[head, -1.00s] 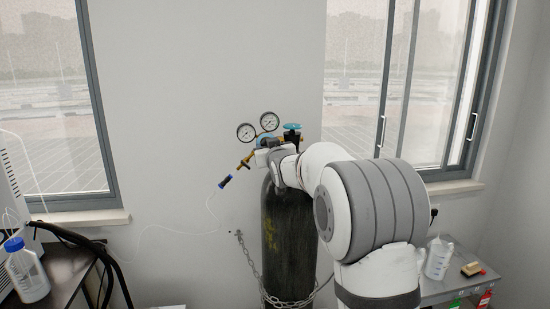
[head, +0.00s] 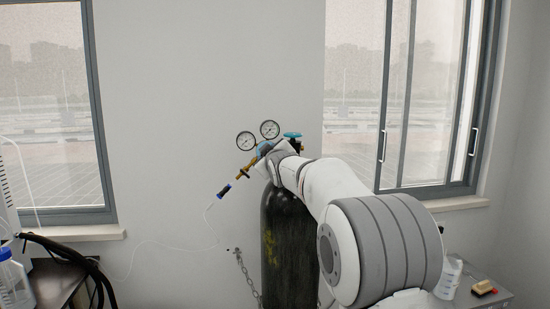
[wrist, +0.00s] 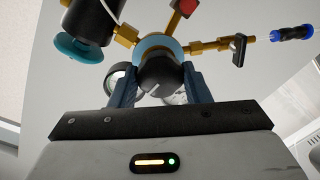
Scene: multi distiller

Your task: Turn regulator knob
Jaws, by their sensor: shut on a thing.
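The regulator knob (wrist: 160,74) is black and sits between the two blue fingers of my gripper (wrist: 158,88) in the wrist view. The fingers are shut on it from both sides. In the head view my gripper (head: 267,153) is at the regulator on top of the dark gas cylinder (head: 283,240) and hides the knob. A blue ring (wrist: 154,43) lies behind the knob on the brass regulator body. Two round gauges stand above, one on the left (head: 246,141) and one on the right (head: 270,129).
A blue valve handwheel (head: 292,135) is close on the right of the gripper. A brass outlet (head: 248,168) with a thin hose is at the left. A chain (head: 245,275) hangs beside the cylinder. Windows and a wall stand behind.

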